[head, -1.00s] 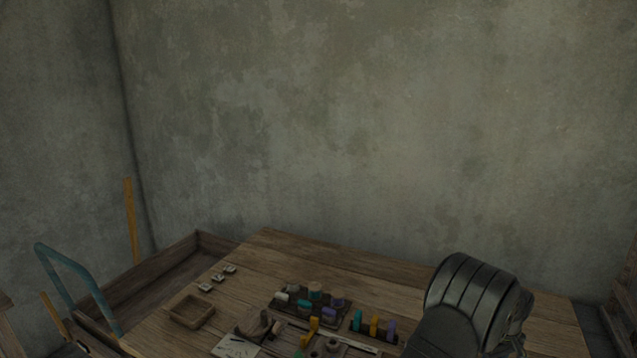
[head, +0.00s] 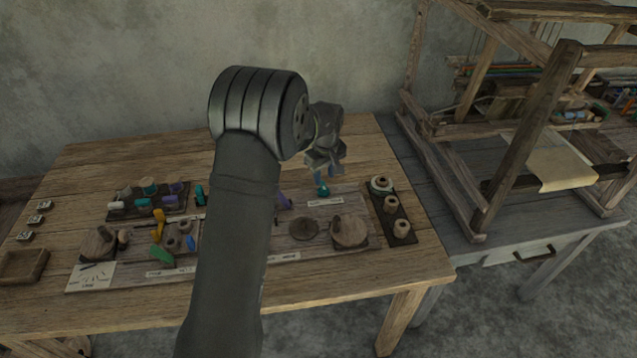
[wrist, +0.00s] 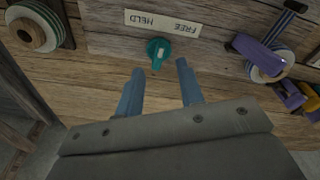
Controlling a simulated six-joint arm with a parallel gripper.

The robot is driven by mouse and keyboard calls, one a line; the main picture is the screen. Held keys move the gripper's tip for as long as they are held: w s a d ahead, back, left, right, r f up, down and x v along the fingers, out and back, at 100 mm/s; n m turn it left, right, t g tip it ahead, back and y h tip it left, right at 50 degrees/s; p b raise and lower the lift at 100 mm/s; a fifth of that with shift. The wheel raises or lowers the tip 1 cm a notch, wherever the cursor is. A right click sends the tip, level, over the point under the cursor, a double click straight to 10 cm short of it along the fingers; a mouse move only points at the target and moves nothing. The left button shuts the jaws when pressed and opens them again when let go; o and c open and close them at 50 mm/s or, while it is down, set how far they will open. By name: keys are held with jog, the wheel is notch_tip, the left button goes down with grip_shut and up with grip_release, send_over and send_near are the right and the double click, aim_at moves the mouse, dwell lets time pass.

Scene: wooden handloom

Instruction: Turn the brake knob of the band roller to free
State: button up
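The teal brake knob (wrist: 158,50) sits on a wooden board beside a paper label (wrist: 162,23) reading HELD and FREE, upside down in the wrist view. A pale mark shows on the knob; I cannot tell which word it points to. In the head view the knob (head: 322,189) is on the right part of the bench, just below my gripper (head: 326,172). In the wrist view my gripper (wrist: 160,68) has its two blue fingers apart with nothing between them. The knob lies just beyond the fingertips, and contact does not show.
A purple lever (wrist: 258,54) by a striped roll is right of the knob in the wrist view. A dark tray of spools (head: 391,212) stands at the bench's right edge. The wooden loom (head: 490,190) stands farther right. My arm hides part of the bench.

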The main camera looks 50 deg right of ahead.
aim_at(324, 188)
jog(key=s+a+r+m+t+h, duration=0.1)
jog(key=s+a+r+m, duration=0.15)
jog(key=r, duration=0.25)
jog(key=s+a+r+m+t+h, duration=0.1)
jog(key=a+r+m+h, duration=0.1)
jog(key=a+r+m, duration=0.3)
jog(key=shift+n, duration=0.45)
jog(key=x, duration=0.5)
jog(key=d+x, duration=0.1)
jog(key=x, duration=1.1)
jog(key=shift+s+d+r, duration=0.1)
jog(key=shift+s+d, duration=0.2)
jog(key=shift+d, duration=0.1)
